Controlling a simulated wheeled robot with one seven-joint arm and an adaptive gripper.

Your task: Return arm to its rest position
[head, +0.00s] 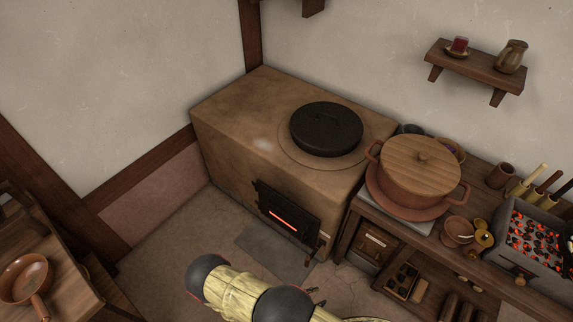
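My arm (235,285) shows at the bottom of the head view, with pale yellow links and dark round joints. It is in front of the floor before the clay stove (225,125). A small dark part (316,291) sticks out beside the arm's right joint. It may be part of my gripper, but it is too small and too hidden to tell whether it is open or shut. I see nothing held.
The stove has a black lid (326,128) on top and a glowing fire door (288,212). To its right, a wooden bench holds a lidded clay pot (418,170) and a box of glowing coals (540,240). A pan (25,278) lies on a table at lower left.

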